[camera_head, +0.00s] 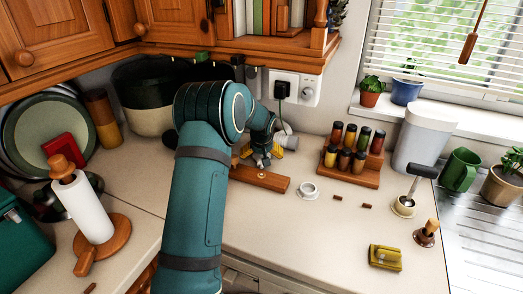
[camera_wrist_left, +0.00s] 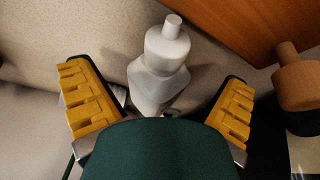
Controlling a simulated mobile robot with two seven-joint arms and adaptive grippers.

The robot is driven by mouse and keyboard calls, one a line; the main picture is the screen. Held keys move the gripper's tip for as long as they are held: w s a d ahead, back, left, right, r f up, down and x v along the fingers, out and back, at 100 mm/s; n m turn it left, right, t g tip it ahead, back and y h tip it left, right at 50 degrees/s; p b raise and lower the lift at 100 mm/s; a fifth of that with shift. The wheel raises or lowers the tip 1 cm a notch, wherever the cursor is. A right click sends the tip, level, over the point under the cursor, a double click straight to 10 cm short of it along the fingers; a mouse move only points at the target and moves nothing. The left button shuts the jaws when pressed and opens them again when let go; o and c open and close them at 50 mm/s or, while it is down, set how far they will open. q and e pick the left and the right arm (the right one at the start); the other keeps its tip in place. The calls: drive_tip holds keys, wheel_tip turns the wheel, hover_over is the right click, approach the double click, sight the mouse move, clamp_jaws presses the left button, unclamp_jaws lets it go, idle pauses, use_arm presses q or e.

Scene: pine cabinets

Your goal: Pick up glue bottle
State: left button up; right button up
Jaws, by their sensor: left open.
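The glue bottle, a plain white bottle with a narrow cap (camera_wrist_left: 164,52), is in the middle of the left wrist view. It lies between the two yellow-padded fingers of my left gripper (camera_wrist_left: 160,104). The fingers are apart, with visible gaps on both sides of the bottle. The bottle's near end is hidden behind the dark green gripper body. In the head view, my left gripper (camera_head: 268,150) is low over the back of the counter, by the wall, and largely blocks the sight of the bottle. My right gripper does not show.
A wooden board (camera_head: 262,178) lies just in front of the gripper. A spice rack (camera_head: 352,173) and a white cup (camera_head: 308,190) stand to the right. A dark pot (camera_head: 148,115) stands behind my arm. A wall cabinet (camera_head: 235,45) overhangs the area. The front counter middle is clear.

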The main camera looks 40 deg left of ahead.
use_arm(q)
drive_tip(key=w+a, duration=0.2)
drive_tip(key=shift+w+a, duration=0.2)
drive_tip(key=shift+w, duration=0.1)
drive_tip(key=shift+w+a+f, duration=0.15)
drive_tip(key=shift+w+f, duration=0.2)
drive_tip(key=shift+f, duration=0.25)
drive_tip(key=c, duration=1.4)
